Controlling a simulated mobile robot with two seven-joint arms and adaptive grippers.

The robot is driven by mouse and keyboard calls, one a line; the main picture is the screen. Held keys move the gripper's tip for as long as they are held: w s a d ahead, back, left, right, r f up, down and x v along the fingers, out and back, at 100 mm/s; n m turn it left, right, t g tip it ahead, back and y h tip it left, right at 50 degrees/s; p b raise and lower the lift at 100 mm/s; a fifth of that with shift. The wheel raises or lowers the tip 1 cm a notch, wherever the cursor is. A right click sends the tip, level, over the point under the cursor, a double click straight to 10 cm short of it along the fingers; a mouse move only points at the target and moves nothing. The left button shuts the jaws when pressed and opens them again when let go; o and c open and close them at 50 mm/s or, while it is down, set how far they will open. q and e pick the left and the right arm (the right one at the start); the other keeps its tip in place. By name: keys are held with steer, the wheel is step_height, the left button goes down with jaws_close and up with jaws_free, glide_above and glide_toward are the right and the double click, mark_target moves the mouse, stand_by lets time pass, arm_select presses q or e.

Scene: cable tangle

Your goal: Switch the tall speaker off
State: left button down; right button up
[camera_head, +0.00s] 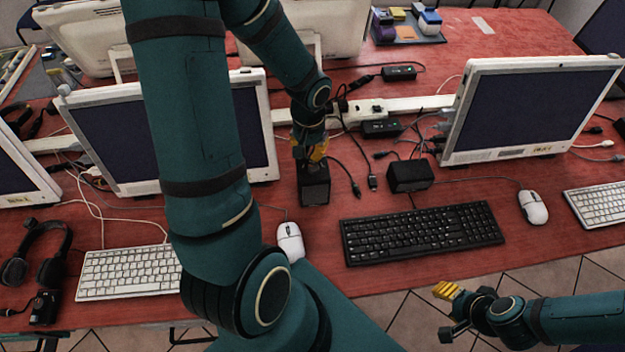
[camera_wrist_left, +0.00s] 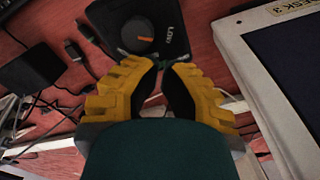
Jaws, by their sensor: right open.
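The tall speaker (camera_head: 315,187) is a black upright box on the red table, left of the black keyboard. My left gripper (camera_head: 312,152) points down right at the top of this speaker. Its yellow fingertips (camera_wrist_left: 167,68) lie close together just short of the knob; whether they touch the speaker, I cannot tell. My right gripper (camera_head: 446,312) is open and empty, off the table's front edge at lower right.
A lower black speaker (camera_head: 410,177) stands right of the tall one. Cables, black adapters (camera_head: 381,128) and a white power strip (camera_head: 375,109) lie behind. A white monitor (camera_head: 263,125) stands close to the left. A black keyboard (camera_head: 420,233) and white mouse (camera_head: 290,241) lie in front.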

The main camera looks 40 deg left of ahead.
arm_select(q)
steer(key=shift+s+a, duration=0.3)
steer(key=shift+s, duration=0.05)
stand_by(0.3)
steer(key=shift+r, duration=0.1)
steer(key=shift+w+d+r+p, duration=0.1)
steer(key=shift+w+r+p, duration=0.05)
steer(key=shift+r+p, duration=2.45)
steer(key=shift+r+b, duration=0.35)
steer(key=shift+b, duration=0.05)
steer(key=d+f+h, duration=0.1)
steer(key=d+f, duration=0.4)
steer(key=d, duration=0.3)
steer(key=d+f+m+t+h, duration=0.1)
steer(key=d+f, duration=0.4)
steer(key=d, duration=0.4)
steer(key=s+d+f+m+t+h, duration=0.1)
steer(key=d+f+h, duration=0.1)
steer(key=d+f, duration=0.3)
steer(key=shift+d+f+b, duration=0.15)
steer(key=shift+d+f, duration=0.05)
steer(key=shift+d, duration=0.75)
steer(key=shift+d+f+b, duration=0.15)
steer(key=shift+d, duration=0.8)
steer(key=shift+w+r, duration=0.1)
